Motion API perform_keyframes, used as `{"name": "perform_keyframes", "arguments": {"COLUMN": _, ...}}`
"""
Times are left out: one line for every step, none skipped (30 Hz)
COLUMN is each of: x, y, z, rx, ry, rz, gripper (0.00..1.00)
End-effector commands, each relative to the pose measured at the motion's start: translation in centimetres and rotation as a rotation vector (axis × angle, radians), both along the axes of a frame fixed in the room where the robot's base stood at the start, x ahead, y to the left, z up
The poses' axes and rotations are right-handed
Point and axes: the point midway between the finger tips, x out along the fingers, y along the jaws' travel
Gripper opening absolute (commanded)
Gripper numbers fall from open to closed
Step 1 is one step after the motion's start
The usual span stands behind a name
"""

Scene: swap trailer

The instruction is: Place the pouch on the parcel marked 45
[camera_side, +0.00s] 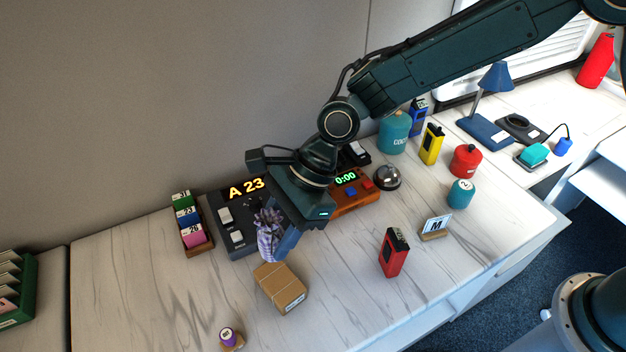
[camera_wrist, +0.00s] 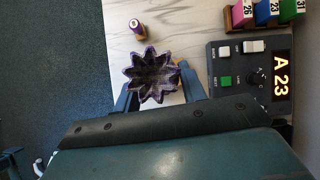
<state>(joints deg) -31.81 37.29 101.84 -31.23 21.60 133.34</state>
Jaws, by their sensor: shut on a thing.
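My gripper (camera_side: 274,246) is shut on a purple-grey striped pouch (camera_side: 267,232) with a ruffled top. The wrist view shows the pouch (camera_wrist: 152,76) from above, as a star-shaped opening between the two fingers. A brown cardboard parcel (camera_side: 280,289) lies on the desk just below and in front of the pouch in the side view. It bears a white label, too small to read. I cannot tell whether the pouch touches the parcel. In the wrist view the pouch and gripper hide most or all of the parcel.
A dark panel reading A 23 (camera_side: 226,222) stands behind the gripper, beside a rack of numbered blocks (camera_side: 193,238). A small purple-topped item (camera_side: 229,338) stands at the front. A red device (camera_side: 393,252) and an M sign (camera_side: 435,227) stand right.

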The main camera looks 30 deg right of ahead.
Motion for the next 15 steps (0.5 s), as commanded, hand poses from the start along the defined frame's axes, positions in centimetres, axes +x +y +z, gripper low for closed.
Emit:
{"name": "perform_keyframes", "arguments": {"x": -0.1, "y": 0.0, "z": -1.1, "rx": -0.002, "ry": 0.004, "rz": 0.001, "gripper": 0.19}}
{"name": "perform_keyframes", "arguments": {"x": -0.1, "y": 0.0, "z": -1.7, "rx": -0.002, "ry": 0.004, "rz": 0.001, "gripper": 0.19}}
{"name": "perform_keyframes", "arguments": {"x": -0.1, "y": 0.0, "z": -2.4, "rx": -0.001, "ry": 0.003, "rz": 0.001, "gripper": 0.19}}
{"name": "perform_keyframes", "arguments": {"x": -0.1, "y": 0.0, "z": -2.9, "rx": -0.001, "ry": 0.004, "rz": 0.001, "gripper": 0.19}}
{"name": "perform_keyframes", "arguments": {"x": -0.1, "y": 0.0, "z": -3.3, "rx": -0.001, "ry": 0.003, "rz": 0.001, "gripper": 0.19}}
{"name": "perform_keyframes", "arguments": {"x": -0.1, "y": 0.0, "z": -3.8, "rx": -0.001, "ry": 0.002, "rz": 0.001, "gripper": 0.19}}
{"name": "perform_keyframes", "arguments": {"x": -0.1, "y": 0.0, "z": -4.2, "rx": -0.001, "ry": 0.002, "rz": 0.001, "gripper": 0.19}}
{"name": "perform_keyframes", "arguments": {"x": 0.0, "y": 0.0, "z": -4.5, "rx": -0.001, "ry": 0.002, "rz": 0.001, "gripper": 0.19}}
{"name": "perform_keyframes", "arguments": {"x": 0.0, "y": 0.0, "z": -4.8, "rx": 0.000, "ry": 0.001, "rz": 0.001, "gripper": 0.19}}
{"name": "perform_keyframes", "arguments": {"x": 0.0, "y": 0.0, "z": -5.0, "rx": 0.000, "ry": 0.000, "rz": 0.000, "gripper": 0.19}}
{"name": "perform_keyframes", "arguments": {"x": 0.0, "y": 0.0, "z": -5.1, "rx": 0.000, "ry": 0.000, "rz": 0.000, "gripper": 0.19}}
{"name": "perform_keyframes", "arguments": {"x": 0.0, "y": 0.0, "z": -5.3, "rx": 0.000, "ry": -0.001, "rz": 0.001, "gripper": 0.19}}
{"name": "perform_keyframes", "arguments": {"x": 0.0, "y": 0.0, "z": -5.3, "rx": 0.000, "ry": -0.001, "rz": 0.001, "gripper": 0.19}}
{"name": "perform_keyframes", "arguments": {"x": 0.0, "y": 0.0, "z": -5.3, "rx": 0.000, "ry": -0.001, "rz": 0.001, "gripper": 0.19}}
{"name": "perform_keyframes", "arguments": {"x": 0.0, "y": 0.0, "z": -5.3, "rx": 0.001, "ry": 0.000, "rz": 0.001, "gripper": 0.19}}
